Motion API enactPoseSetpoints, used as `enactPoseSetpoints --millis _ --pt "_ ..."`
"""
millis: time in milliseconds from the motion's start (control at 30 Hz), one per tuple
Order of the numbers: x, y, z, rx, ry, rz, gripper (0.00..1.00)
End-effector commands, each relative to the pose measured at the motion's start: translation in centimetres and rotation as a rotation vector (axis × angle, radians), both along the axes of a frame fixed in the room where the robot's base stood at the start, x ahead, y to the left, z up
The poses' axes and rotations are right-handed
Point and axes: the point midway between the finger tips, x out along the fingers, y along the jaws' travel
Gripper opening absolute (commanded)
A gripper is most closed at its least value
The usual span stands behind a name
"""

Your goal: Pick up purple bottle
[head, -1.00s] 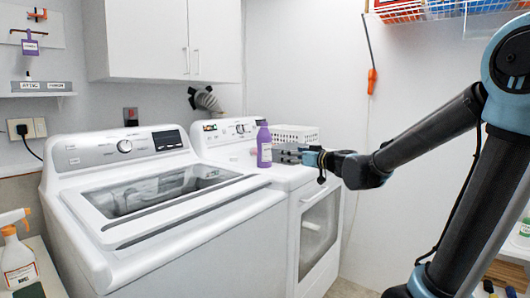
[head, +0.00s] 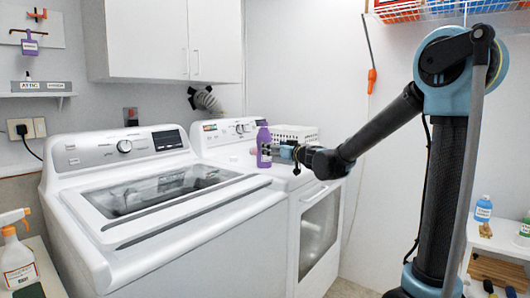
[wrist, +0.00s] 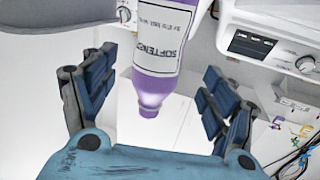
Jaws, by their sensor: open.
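The purple bottle (head: 264,147) stands upright on top of the right-hand white machine, near its front left edge. It has a white label, and in the wrist view the bottle (wrist: 160,50) shows its label and purple shoulder between the fingers. My gripper (head: 277,153) is just right of the bottle in the head view. In the wrist view my gripper (wrist: 155,95) is open, with one blue-padded finger on each side of the bottle. Gaps show between the bottle and both fingers. The finger tips are partly hidden behind the bottle in the head view.
A white basket (head: 296,134) stands behind the gripper on the same machine. A larger white washer (head: 190,235) stands to the left. A wall cabinet (head: 165,40) hangs above. A spray bottle (head: 17,260) stands at lower left, and a blue bottle (head: 483,209) stands on a shelf at right.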

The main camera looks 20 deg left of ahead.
Motion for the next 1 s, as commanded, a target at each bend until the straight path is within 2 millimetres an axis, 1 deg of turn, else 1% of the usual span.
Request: enactPoseSetpoints --millis 33,133,467,800,1000 --pt "0.4 0.6 0.0 0.0 0.0 0.0 0.78" --pt "1.0 1.2 0.0 0.0 0.0 -0.001 0.78" --pt "1.9 2.3 -0.1 0.0 0.0 -0.001 0.78" --pt "4.5 5.3 -0.2 0.0 0.0 0.001 0.78" --pt "4.8 5.7 -0.2 0.0 0.0 -0.001 0.78"
